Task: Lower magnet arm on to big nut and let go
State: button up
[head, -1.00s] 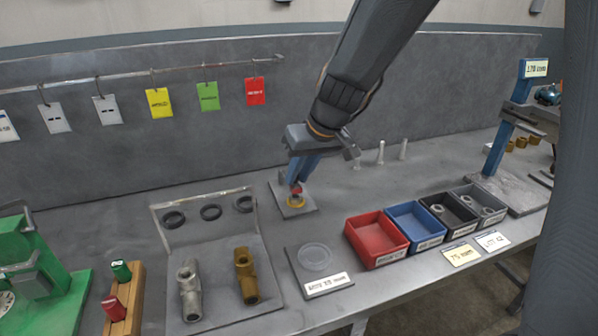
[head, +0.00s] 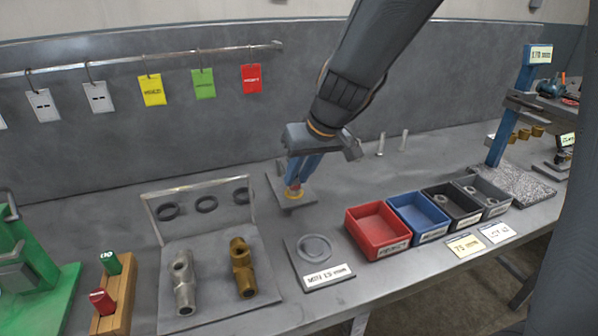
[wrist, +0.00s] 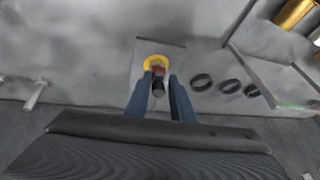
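My gripper (head: 296,183) has two blue fingers pointing down over a small grey plate (head: 280,178) towards the back of the bench. In the wrist view the fingers (wrist: 160,78) close in on both sides of a small red and dark piece (wrist: 158,72), which looks like the end of the magnet arm. A yellow ring (wrist: 156,61), possibly the big nut, lies on the plate right at that piece. The fingers hide part of both, so I cannot tell whether the piece touches the ring.
Red (head: 378,248), blue and dark bins stand to the right, some holding nuts. A rack with black rings (head: 206,204) and two pipe fittings stands to the left. A labelled plate with a clear ring (head: 315,247) lies in front. White pegs (head: 381,145) stand behind.

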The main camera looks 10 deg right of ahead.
jog(key=o, duration=0.3)
jog(key=shift+s+a+f, duration=0.1)
jog(key=shift+s+f, duration=0.15)
jog(key=shift+s, duration=0.05)
jog(key=shift+o, duration=0.2)
jog(key=shift+w, duration=0.2)
jog(key=shift+r, duration=0.35)
jog(key=v, duration=0.7)
jog(key=shift+d+p, duration=0.25)
jog(key=shift+p, duration=0.1)
jog(key=shift+s+r, duration=0.1)
jog(key=shift+s, duration=0.15)
